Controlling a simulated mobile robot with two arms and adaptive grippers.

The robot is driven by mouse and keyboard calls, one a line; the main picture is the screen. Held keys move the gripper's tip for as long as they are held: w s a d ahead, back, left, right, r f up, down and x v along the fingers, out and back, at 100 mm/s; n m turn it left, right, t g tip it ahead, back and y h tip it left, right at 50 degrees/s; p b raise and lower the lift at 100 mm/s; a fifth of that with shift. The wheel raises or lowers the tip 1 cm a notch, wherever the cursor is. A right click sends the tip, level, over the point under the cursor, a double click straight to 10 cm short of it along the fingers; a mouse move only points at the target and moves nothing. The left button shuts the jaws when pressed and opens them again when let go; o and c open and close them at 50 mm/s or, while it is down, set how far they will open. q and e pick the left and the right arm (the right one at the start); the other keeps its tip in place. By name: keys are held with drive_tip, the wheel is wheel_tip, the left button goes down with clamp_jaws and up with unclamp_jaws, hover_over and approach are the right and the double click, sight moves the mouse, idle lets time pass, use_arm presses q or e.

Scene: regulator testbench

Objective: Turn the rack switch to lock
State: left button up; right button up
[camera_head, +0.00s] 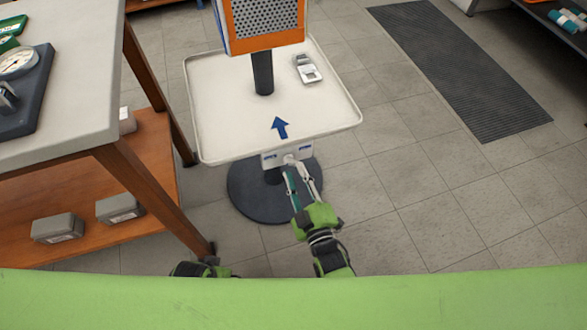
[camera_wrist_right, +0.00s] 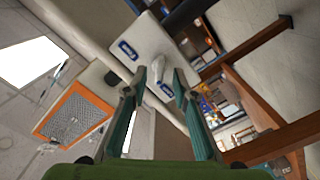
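The rack switch (camera_head: 289,159) is a small pale lever on the white front plate (camera_head: 272,160) below the tray's front edge. In the right wrist view the switch (camera_wrist_right: 155,79) stands out from its plate, with a blue label on either side; I cannot read the labels surely. My right gripper (camera_head: 296,170) reaches the switch from the front. Its fingers (camera_wrist_right: 161,80) are apart, one on each side of the lever; I cannot tell if either touches it. Of my left arm, only a dark and green part (camera_head: 200,269) shows at the bottom edge; its fingers are not seen.
The white rack tray (camera_head: 220,115) stands on a round dark base (camera_head: 245,200) and carries an orange-framed unit (camera_head: 262,25) and a small grey device (camera_head: 307,69). A workbench (camera_head: 80,105) with a wooden lower shelf stands at left.

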drive_tip(key=v, duration=1)
drive_tip(key=shift+w, duration=0.1)
